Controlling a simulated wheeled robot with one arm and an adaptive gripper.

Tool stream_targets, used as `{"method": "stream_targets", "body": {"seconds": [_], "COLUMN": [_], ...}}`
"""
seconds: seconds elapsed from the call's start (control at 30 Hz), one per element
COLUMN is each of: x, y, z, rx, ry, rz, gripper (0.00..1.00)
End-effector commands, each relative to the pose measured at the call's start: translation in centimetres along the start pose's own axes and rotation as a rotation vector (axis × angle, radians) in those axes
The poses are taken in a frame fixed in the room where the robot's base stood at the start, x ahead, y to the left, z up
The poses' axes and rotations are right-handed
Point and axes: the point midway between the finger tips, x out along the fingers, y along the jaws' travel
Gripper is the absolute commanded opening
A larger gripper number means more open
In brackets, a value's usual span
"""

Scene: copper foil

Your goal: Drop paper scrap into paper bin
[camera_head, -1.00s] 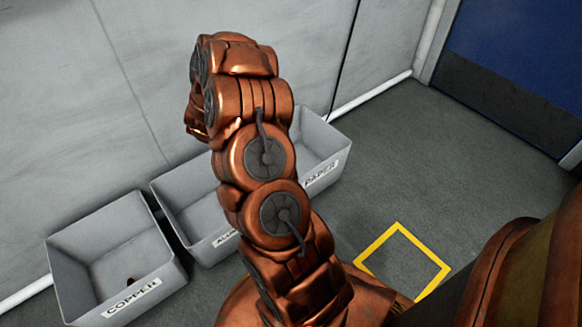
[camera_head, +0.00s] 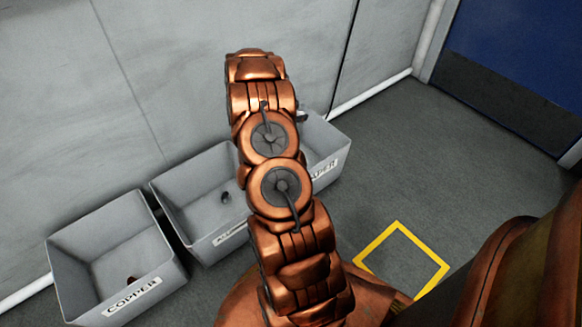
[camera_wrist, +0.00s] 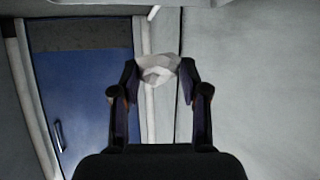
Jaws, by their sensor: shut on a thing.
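In the wrist view my gripper (camera_wrist: 159,78) is shut on a crumpled white paper scrap (camera_wrist: 158,66), held between its fingertips. In the head view my copper arm hides the gripper and the scrap. The paper bin (camera_head: 328,152) is a grey open box against the wall, behind and to the right of my arm. Its label is partly covered by the arm, and most of its inside is hidden. I cannot tell from these views whether the scrap is over the bin.
Two more grey bins stand to the left. The copper bin (camera_head: 75,250) holds a small brown piece. The middle bin (camera_head: 172,190) holds a small dark object (camera_head: 225,197). A yellow square (camera_head: 433,283) marks the floor at the right. A blue door (camera_head: 520,60) is at the back right.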

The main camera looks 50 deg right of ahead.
Motion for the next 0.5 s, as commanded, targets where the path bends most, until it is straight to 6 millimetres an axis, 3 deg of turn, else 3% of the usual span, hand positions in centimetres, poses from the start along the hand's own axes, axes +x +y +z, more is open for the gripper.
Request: {"method": "stream_targets", "body": {"seconds": [0.5], "x": [2.4], "y": [0.0], "z": [4.4], "rx": [-0.002], "ry": [0.000], "rz": [-0.001], "gripper": [0.34]}}
